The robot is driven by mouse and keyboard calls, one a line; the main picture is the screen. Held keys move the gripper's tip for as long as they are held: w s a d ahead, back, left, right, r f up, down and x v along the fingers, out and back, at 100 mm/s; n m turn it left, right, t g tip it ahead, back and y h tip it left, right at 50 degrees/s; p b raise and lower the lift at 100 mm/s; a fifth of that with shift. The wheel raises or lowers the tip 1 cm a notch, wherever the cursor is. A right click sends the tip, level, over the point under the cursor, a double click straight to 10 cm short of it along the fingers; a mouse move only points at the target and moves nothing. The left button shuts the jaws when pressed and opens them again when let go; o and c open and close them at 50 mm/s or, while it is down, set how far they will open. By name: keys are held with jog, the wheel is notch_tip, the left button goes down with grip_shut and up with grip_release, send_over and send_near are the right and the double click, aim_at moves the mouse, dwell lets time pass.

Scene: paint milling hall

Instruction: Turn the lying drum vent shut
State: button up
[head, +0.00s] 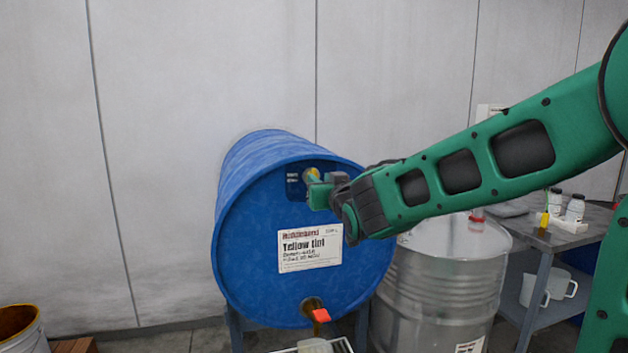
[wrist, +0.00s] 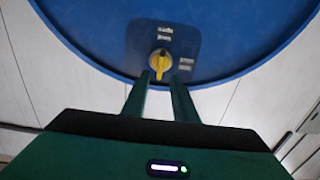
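The blue drum (head: 250,240) lies on its side on a stand, its round end facing me with a "Yellow tint" label. Its yellow vent knob (head: 312,175) sits near the top of that end on a dark plate, partly hidden by my gripper (head: 318,186). In the wrist view the vent knob (wrist: 160,62) is between and just beyond the tips of my gripper (wrist: 161,76). Its handle points toward my gripper, away from the two small markings above it and in line with neither marking at the right. The fingers are apart; contact with the knob cannot be told.
A tap with a red-orange handle (head: 320,315) is low on the drum end, above a grate. A steel drum (head: 440,280) stands at the right, beside a metal table (head: 575,240) with bottles. A bucket (head: 22,330) is at the lower left.

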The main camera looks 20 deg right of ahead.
jog(key=shift+w, duration=2.45)
grip_shut()
